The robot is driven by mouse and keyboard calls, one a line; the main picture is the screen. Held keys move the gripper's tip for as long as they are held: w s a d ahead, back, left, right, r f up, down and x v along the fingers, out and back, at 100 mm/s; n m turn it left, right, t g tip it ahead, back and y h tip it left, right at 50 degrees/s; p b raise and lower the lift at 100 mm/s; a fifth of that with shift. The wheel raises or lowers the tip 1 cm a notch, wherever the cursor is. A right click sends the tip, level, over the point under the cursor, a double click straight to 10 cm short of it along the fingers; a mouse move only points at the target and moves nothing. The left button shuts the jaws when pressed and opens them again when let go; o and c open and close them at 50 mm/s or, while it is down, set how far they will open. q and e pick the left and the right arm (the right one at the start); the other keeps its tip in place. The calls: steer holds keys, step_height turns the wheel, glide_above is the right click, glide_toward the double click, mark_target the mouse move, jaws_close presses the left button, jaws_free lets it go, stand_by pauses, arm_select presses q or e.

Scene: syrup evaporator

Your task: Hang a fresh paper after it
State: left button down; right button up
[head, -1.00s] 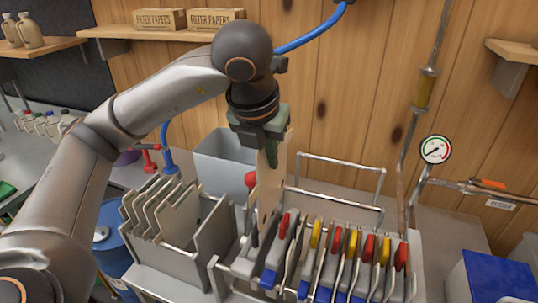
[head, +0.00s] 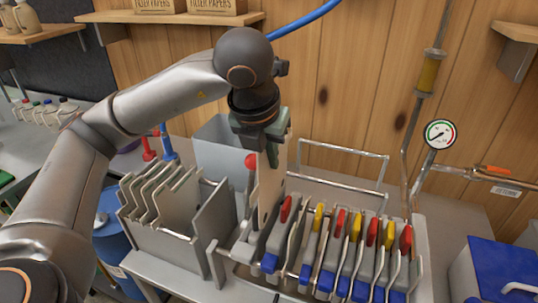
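My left gripper (head: 265,143) comes down from above and is shut on the top of a pale filter paper (head: 267,188). The paper hangs upright at the left end of a row of grey plates (head: 283,238) with red and yellow grips. Its lower edge is hidden behind the nearest plate, so I cannot tell whether it rests on the rails. More papers (head: 150,203) stand in a grey rack (head: 160,245) to the left. My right gripper is not in view.
A red-knobbed lever (head: 250,162) stands close to the held paper. A grey bin (head: 218,150) and a metal rail frame (head: 340,165) are behind. A pressure gauge (head: 440,134) and pipes stand at the right, with a blue-topped box (head: 500,268) in front.

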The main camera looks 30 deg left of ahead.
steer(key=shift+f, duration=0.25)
arm_select(q)
steer(key=b, duration=0.6)
glide_above(269, 216)
steer(key=f, duration=0.6)
steer(key=shift+w+a+f, duration=0.1)
steer(key=shift+w+a, duration=0.05)
steer(key=shift+w, duration=0.15)
step_height(269, 216, down, 4)
steer(key=b, duration=0.4)
steer(key=shift+f, duration=0.25)
steer(key=shift+f+b, duration=0.25)
steer(key=shift+b, duration=0.25)
steer(key=shift+f, duration=0.1)
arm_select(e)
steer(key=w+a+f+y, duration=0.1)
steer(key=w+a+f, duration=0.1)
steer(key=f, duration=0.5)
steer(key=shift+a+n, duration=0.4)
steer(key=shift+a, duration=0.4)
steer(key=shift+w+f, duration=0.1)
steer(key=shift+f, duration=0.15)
